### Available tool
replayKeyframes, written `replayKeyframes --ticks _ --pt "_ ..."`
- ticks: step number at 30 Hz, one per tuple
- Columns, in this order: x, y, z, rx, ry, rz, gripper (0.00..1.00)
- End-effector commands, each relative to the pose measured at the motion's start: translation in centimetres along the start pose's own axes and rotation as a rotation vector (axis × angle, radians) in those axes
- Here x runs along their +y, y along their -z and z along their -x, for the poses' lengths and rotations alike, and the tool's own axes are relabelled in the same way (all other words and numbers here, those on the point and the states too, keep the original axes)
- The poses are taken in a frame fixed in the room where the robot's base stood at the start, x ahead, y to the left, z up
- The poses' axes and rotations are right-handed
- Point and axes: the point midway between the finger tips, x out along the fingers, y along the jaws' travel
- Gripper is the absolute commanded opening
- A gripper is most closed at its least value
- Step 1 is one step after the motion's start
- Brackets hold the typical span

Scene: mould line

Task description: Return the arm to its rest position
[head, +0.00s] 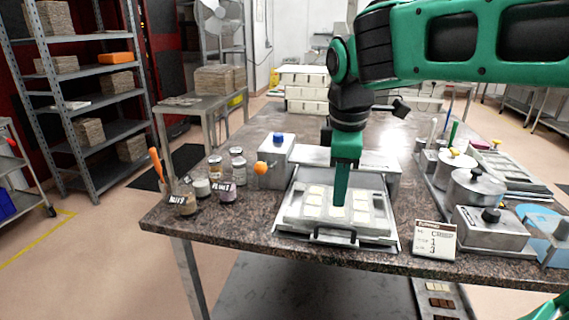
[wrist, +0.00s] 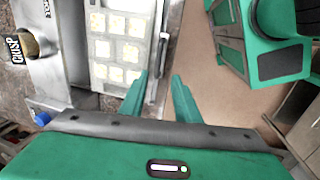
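My green arm reaches in from the upper right of the head view, and my gripper (head: 341,200) points down over the mould tray (head: 372,226). In the wrist view my gripper (wrist: 160,88) has its two green fingers apart, with nothing held between them. The mould tray (wrist: 113,71), with several cream-filled squares, lies left of the fingers there, and its dark handle (wrist: 162,52) shows just beyond the fingertips. In the head view the fingers overlap the tray, so I cannot tell how far above it they are.
A metal box with an orange knob (head: 262,168) and several jars (head: 215,168) stand left of the tray. Lidded pots (head: 475,188) and a label card (head: 434,240) are at the right. Shelving (head: 85,90) stands at the far left. The floor left of the table is mostly open.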

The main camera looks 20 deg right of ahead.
Motion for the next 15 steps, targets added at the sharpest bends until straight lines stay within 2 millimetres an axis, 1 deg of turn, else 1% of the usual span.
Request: replayKeyframes --ticks 2,5,8,10,11,12,15 --pt "0.0 -0.1 -0.1 -0.001 0.001 -0.007 0.29" --pt "-0.1 -1.5 -0.7 -0.008 0.008 -0.084 0.29" --pt "-0.5 -4.7 -2.1 -0.026 0.027 -0.279 0.29" --pt "-1.2 -7.8 -3.5 -0.044 0.046 -0.476 0.29" --pt "-1.7 -9.2 -4.1 -0.053 0.055 -0.569 0.29" --pt "-2.5 -11.0 -5.0 -0.065 0.067 -0.695 0.29" --pt "-4.6 -14.9 -7.0 -0.092 0.096 -0.997 0.29"
